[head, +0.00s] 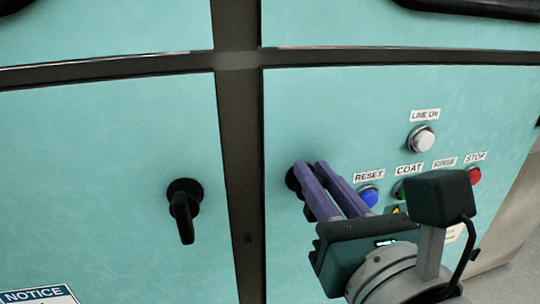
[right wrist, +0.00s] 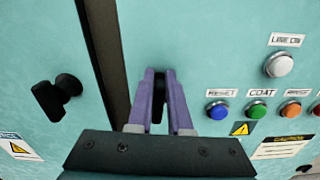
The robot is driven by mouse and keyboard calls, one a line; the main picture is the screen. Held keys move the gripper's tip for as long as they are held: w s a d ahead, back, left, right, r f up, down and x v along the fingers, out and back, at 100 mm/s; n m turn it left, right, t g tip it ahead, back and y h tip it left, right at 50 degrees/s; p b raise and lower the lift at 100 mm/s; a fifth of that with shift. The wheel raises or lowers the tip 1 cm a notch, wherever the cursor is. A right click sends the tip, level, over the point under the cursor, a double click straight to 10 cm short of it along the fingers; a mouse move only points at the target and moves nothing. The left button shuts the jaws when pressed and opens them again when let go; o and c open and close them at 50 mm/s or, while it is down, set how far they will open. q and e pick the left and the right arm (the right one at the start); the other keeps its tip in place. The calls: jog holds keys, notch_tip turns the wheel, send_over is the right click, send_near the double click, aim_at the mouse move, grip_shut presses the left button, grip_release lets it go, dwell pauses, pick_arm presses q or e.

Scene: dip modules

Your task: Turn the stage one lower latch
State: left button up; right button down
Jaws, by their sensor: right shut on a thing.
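My right gripper (head: 309,172) has its two purple fingers around a dark latch (head: 292,181) at the left edge of the right teal panel. In the right wrist view the fingers close on the dark handle (right wrist: 158,98), and most of it is hidden between them. A second black latch (head: 184,208) is on the left teal panel, its handle pointing down; it also shows in the right wrist view (right wrist: 58,96). No label naming either latch's stage is visible. My left gripper is not in view.
A dark vertical post (head: 240,180) separates the two panels. Right of my gripper are a white LINE ON button (head: 422,139), a blue RESET button (head: 368,195) and a red STOP button (head: 474,175). A NOTICE sign (head: 38,295) is at lower left.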

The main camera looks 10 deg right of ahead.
jog(key=m, duration=0.1)
jog(key=m+b, duration=0.1)
jog(key=m, duration=0.1)
jog(key=d+m, duration=0.1)
jog(key=m, duration=0.1)
jog(key=shift+f, duration=0.25)
jog(key=shift+d+f+m+b, duration=0.2)
jog(key=shift+f+m+b, duration=0.3)
jog(key=shift+m, duration=1.45)
jog(key=shift+d+f+m+b, duration=0.2)
jog(key=shift+m+b, duration=0.45)
jog(key=shift+m, duration=1.35)
jog(key=shift+d+f+m+b, duration=0.3)
jog(key=shift+m+b, duration=0.3)
jog(key=shift+m, duration=1.35)
jog(key=c, duration=0.8)
grip_release()
jog(key=shift+c, duration=0.2)
